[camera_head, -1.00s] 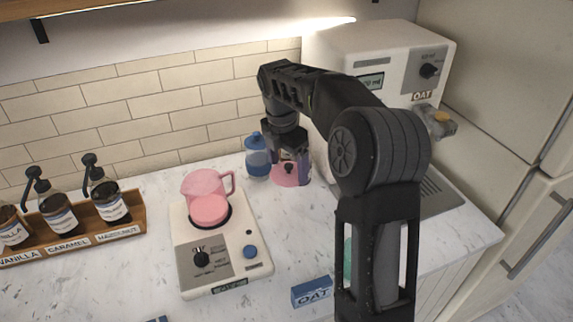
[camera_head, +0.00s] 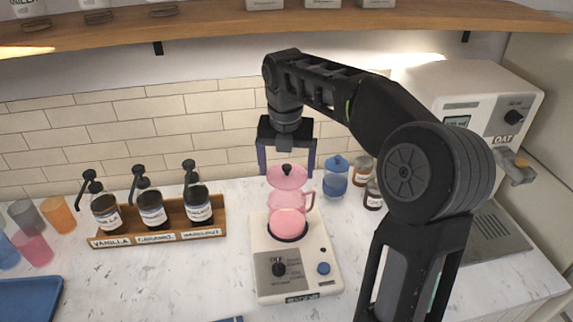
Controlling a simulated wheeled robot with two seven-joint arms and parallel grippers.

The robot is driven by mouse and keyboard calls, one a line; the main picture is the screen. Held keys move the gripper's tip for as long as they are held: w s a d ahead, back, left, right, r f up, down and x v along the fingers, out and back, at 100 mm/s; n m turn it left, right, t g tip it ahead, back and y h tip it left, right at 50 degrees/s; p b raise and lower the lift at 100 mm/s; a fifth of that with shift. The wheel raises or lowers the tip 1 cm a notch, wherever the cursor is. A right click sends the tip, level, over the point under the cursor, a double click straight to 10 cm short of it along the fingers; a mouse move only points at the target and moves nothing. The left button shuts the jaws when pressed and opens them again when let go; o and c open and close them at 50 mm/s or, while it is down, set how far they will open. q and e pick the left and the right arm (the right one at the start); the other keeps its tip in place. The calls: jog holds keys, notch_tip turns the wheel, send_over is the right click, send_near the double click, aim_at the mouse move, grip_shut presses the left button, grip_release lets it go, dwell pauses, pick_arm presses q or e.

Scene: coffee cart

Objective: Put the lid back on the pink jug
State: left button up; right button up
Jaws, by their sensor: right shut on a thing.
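The pink jug (camera_head: 289,222) stands upright on the white scale-like machine (camera_head: 268,265), with its handle to the right. The pink lid (camera_head: 287,181), with a dark knob on top, is level over the jug's mouth. My right gripper (camera_head: 286,168) points straight down from above and is shut on the lid, with one finger on each side. My left gripper is not in view.
A wooden rack (camera_head: 180,222) with syrup pump bottles stands to the left. A blue lidded jar (camera_head: 336,178) and small dark jars (camera_head: 373,196) stand right of the jug. The counter in front is mostly clear.

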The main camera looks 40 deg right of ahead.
aim_at(287, 173)
jog(key=shift+d, duration=0.1)
jog(key=shift+f, duration=0.1)
notch_tip(287, 173, down, 5)
jog(key=b, duration=0.4)
jog(key=shift+r+b, duration=0.2)
jog(key=shift+b, duration=0.1)
jog(key=shift+f+b, duration=0.4)
jog(key=shift+f, duration=0.45)
jog(key=shift+r+p, duration=0.1)
jog(key=shift+p, duration=0.25)
dwell(0.6)
jog(key=shift+f, duration=0.2)
dwell(1.3)
dwell(0.4)
jog(key=o, duration=1.1)
